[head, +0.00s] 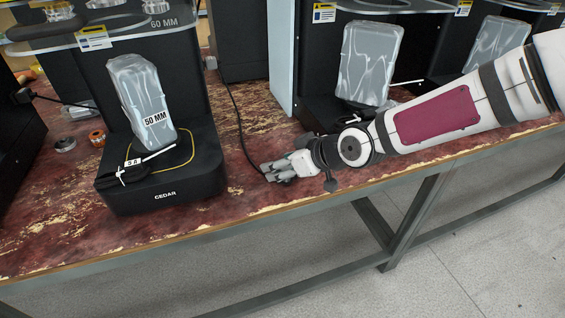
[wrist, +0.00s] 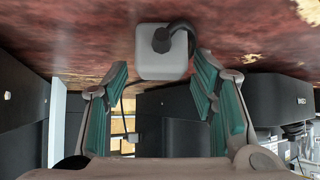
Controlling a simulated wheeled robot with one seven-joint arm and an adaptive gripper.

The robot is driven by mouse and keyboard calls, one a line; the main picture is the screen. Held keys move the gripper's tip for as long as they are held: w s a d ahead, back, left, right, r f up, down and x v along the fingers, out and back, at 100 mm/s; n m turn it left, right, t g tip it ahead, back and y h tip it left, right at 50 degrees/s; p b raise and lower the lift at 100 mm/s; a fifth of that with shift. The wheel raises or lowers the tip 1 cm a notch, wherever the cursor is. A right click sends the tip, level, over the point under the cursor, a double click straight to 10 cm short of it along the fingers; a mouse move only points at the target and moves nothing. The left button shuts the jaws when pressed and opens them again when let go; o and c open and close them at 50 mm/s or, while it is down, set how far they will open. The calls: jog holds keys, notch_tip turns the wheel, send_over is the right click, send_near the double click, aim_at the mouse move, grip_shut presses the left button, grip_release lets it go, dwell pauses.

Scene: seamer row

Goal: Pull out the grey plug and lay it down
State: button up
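A pale grey block-shaped plug (wrist: 150,66) with a thick black cable (wrist: 182,27) bending out of it shows in the wrist view, near the worn red tabletop. It sits between and slightly above the fingertips in that picture. My gripper (wrist: 162,70) is open, with teal pads on either side of the plug and gaps visible at both sides. In the head view my gripper (head: 277,172) is low over the bench near its front edge. A black cable (head: 240,135) runs down from the back to it. The plug cannot be made out there. Whether the plug is seated in anything is not clear.
A black machine (head: 160,190) marked CEDAR stands left of my gripper, with a bagged part (head: 140,90) on it. Another machine (head: 330,110) stands behind my arm. Small metal and orange rings (head: 97,138) lie at the left. The worn red bench (head: 225,205) is clear around the gripper.

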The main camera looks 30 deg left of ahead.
jog(key=v, duration=1.2)
dwell(0.6)
